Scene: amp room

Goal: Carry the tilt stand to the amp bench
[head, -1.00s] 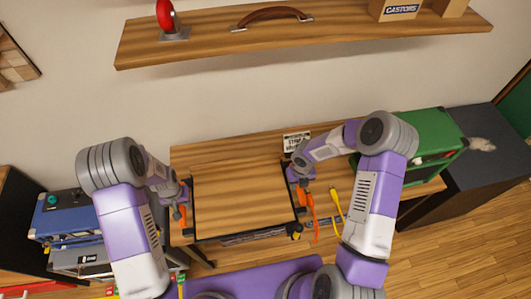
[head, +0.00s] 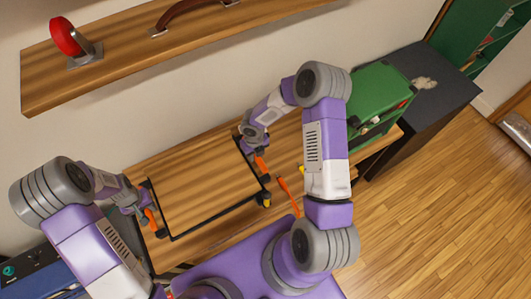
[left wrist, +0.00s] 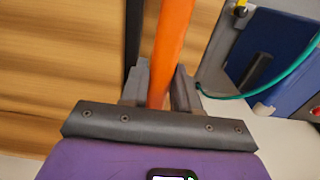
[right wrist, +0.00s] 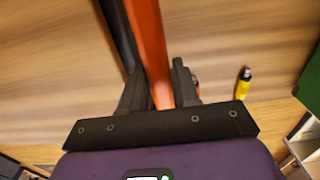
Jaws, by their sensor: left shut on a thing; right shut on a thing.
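The tilt stand (head: 200,185) has a flat wood-grain top, black side rails and orange handles. It is in front of me in the head view, over a wooden bench (head: 376,147), probably the amp bench. I cannot tell whether it touches the bench. My left gripper (head: 145,212) is shut on the orange handle at its left side, which shows between the fingers in the left wrist view (left wrist: 172,45). My right gripper (head: 255,153) is shut on the orange handle at its right side, seen in the right wrist view (right wrist: 150,45). The stand's underside is hidden.
A green case (head: 372,97) stands at the bench's right end, beside a dark cabinet (head: 425,100). A blue case (left wrist: 285,50) is close left. An orange and a yellow tool lie on the bench. Floor is open at right.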

